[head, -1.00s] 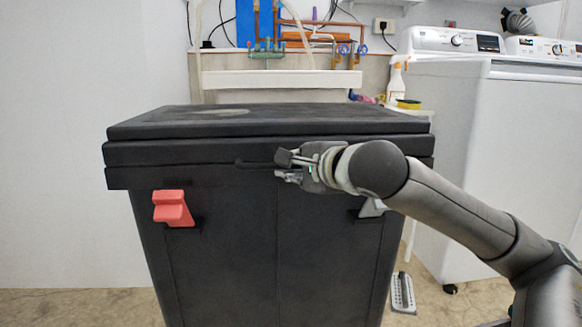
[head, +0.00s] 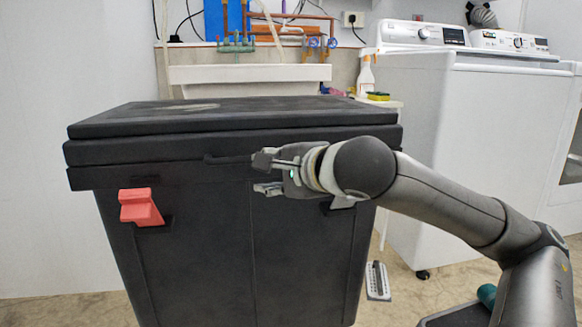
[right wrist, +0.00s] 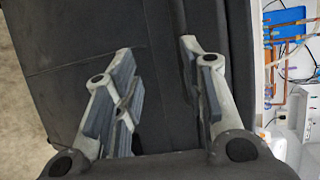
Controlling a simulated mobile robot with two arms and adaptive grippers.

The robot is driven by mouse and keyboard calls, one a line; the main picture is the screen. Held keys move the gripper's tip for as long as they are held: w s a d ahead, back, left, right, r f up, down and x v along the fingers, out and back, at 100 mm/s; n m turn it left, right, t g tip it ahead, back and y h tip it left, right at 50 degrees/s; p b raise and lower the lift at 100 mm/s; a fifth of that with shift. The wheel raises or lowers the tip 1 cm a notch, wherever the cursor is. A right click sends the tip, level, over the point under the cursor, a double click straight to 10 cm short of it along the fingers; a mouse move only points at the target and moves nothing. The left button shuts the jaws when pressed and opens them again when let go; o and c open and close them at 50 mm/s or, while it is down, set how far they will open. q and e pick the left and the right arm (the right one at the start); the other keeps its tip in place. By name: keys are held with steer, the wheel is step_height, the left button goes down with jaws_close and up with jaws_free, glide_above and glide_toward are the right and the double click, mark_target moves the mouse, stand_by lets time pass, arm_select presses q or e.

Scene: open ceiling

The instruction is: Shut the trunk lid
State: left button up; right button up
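The black trunk (head: 210,250) stands in front of me, and its dark side also fills much of the right wrist view (right wrist: 70,30). Its lid (head: 270,115) lies down flat over the body; I cannot tell if a small gap remains at the seam. A dark handle (head: 228,159) is at the front rim, and a red latch (head: 140,207) is on the left of the front. My right gripper (head: 264,174) is open and empty at the trunk's front, just right of the handle. Its two fingers (right wrist: 158,55) are spread in the right wrist view. My left gripper is out of view.
A white washing machine (head: 470,160) stands to the right of the trunk. Behind are a white sink (head: 250,76), pipes, and a spray bottle (head: 365,76) beside a sponge (head: 378,96). A brush-like object (head: 377,281) is on the floor. The left wall is bare.

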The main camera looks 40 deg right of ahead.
steer(key=v, duration=0.8)
steer(key=shift+s+r, duration=0.3)
steer(key=shift+r, duration=0.05)
